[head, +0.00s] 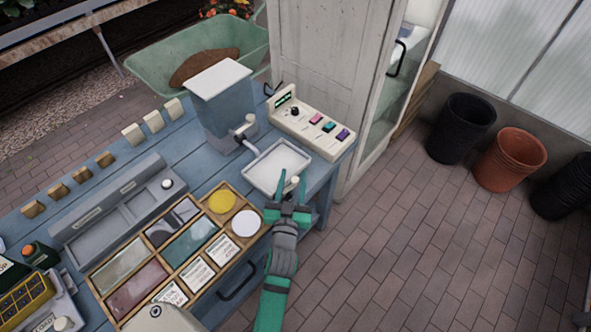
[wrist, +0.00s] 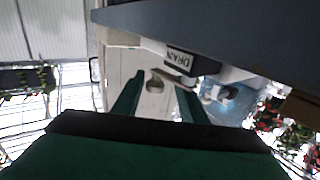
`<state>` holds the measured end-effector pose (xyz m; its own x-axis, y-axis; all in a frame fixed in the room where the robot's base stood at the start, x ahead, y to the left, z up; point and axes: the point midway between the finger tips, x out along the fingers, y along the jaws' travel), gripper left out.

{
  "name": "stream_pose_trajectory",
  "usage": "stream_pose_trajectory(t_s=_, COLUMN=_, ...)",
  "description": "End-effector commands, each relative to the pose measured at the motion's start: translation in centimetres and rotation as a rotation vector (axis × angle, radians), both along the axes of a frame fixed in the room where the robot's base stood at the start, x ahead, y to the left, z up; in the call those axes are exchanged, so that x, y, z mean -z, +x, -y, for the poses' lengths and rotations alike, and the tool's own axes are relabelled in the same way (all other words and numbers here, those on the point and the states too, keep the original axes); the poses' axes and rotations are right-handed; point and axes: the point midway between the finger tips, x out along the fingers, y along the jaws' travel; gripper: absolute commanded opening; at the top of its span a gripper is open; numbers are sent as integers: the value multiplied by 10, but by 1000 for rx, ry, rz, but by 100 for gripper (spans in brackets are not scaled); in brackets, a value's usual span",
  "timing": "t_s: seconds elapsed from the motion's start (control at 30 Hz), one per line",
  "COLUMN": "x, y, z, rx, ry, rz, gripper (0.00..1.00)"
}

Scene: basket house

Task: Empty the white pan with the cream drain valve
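The white pan (head: 277,166) sits on the right end of the blue bench, below the spout of a grey hopper. A cream drain valve (head: 293,183) shows at the pan's near right edge. My gripper (head: 291,179) is at this edge, its two green fingers apart, with the valve showing between them in the head view. In the wrist view the fingers (wrist: 157,97) are also apart. A label reading DRAIN (wrist: 179,61) shows just beyond them. I cannot tell whether a finger touches the valve. The pan's inside looks pale; its contents cannot be made out.
The grey hopper (head: 222,105) and a cream control box (head: 309,125) with coloured buttons stand behind the pan. A wooden divided tray (head: 177,247) lies to the left. A white door (head: 322,70) stands behind. Brick floor at right is clear up to the pots (head: 509,158).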

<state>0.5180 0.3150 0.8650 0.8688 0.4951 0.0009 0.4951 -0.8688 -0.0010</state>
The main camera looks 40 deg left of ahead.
Motion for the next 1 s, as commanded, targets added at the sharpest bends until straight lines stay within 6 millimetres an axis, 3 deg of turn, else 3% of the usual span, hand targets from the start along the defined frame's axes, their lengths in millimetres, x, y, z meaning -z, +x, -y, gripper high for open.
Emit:
stream_pose_trajectory(t_s=0.1, x=0, y=16, z=-3, rx=9, ry=-2, rz=1, gripper=39)
stream_pose_trajectory(t_s=0.3, x=0, y=29, z=-9, rx=10, ry=-1, rz=0, gripper=39)
stream_pose_trajectory(t_s=0.73, x=0, y=32, z=-15, rx=4, ry=-1, rz=0, gripper=39)
stream_pose_trajectory(t_s=0.9, x=0, y=32, z=-15, rx=4, ry=-1, rz=0, gripper=0)
stream_pose_trajectory(t_s=1.0, x=0, y=32, z=-15, rx=4, ry=-1, rz=0, gripper=0)
